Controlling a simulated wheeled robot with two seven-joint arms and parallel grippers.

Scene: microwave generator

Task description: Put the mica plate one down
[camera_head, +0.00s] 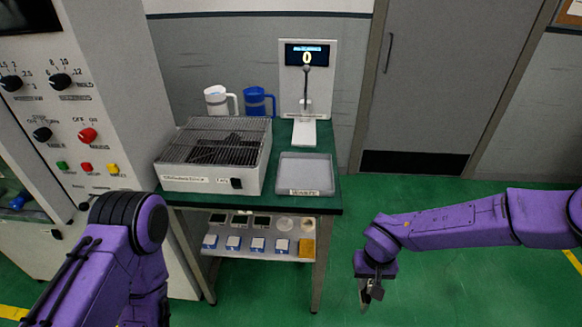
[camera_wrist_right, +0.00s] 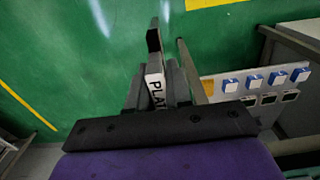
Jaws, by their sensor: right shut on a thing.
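My right gripper (camera_head: 368,290) hangs over the green floor, to the right of the table. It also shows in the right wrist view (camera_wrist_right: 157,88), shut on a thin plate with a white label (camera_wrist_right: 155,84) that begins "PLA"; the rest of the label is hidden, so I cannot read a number. I take this to be the mica plate. In the head view the plate (camera_head: 376,291) is small and dark at the fingertips, clear of the table. My left arm comes in at the lower left; its gripper is out of view.
A lower shelf (camera_head: 268,256) carries several small labelled pieces.

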